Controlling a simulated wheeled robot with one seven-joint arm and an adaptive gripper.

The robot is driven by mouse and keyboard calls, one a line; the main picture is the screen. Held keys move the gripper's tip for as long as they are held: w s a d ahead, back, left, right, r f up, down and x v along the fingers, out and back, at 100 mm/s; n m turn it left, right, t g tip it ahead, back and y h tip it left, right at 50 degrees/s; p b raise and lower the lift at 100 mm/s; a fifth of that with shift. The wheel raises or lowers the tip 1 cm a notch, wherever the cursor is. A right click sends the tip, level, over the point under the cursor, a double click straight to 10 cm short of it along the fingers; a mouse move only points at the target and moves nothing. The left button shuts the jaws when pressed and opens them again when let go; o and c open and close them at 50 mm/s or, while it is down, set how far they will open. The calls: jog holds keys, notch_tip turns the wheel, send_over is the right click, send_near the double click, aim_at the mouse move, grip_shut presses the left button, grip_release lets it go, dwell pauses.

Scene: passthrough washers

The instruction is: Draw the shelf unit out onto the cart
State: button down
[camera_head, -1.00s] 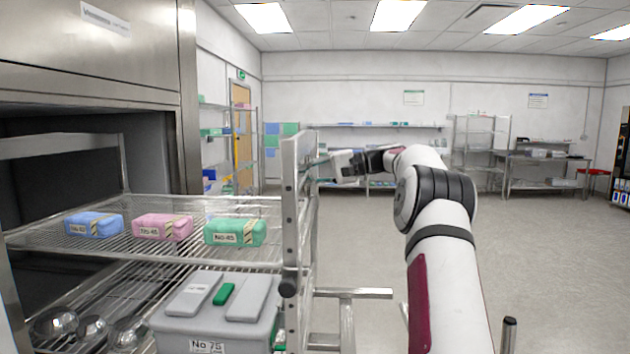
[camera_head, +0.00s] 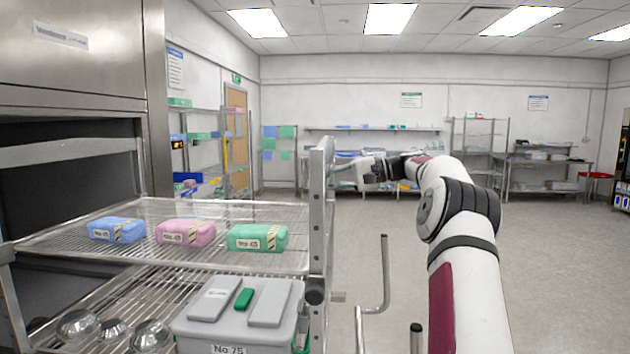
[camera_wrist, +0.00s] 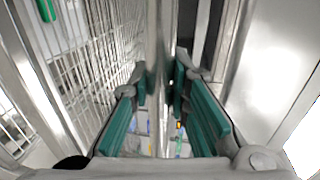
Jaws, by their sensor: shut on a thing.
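The shelf unit (camera_head: 322,200) is a metal frame with wire shelves, standing partly out of the washer chamber at left. Its upper shelf carries a blue pack (camera_head: 117,229), a pink pack (camera_head: 186,232) and a green pack (camera_head: 257,238). A grey lidded box (camera_head: 240,315) and several steel bowls are on the level below. My gripper (camera_head: 338,168) is at the upper right end of the frame. In the wrist view its green-padded fingers (camera_wrist: 160,85) close on a metal bar of the unit. Bent metal tubing (camera_head: 384,275) stands at lower right of the unit; I cannot tell whether it is the cart.
The washer's steel housing (camera_head: 90,60) bounds the left side. Open grey floor (camera_head: 560,260) lies to the right. Wire racks (camera_head: 480,145) and a bench (camera_head: 545,160) stand along the far wall, well away.

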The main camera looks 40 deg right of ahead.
jog(key=shift+f+v, duration=0.15)
jog(key=shift+v, duration=0.75)
jog(key=shift+f+v, duration=0.2)
jog(key=shift+v, duration=0.75)
jog(key=shift+d, duration=0.1)
jog(key=c, duration=1.5)
grip_release()
jog(key=shift+s+d, duration=0.1)
jog(key=shift+v, duration=3.65)
jog(key=shift+s, duration=0.1)
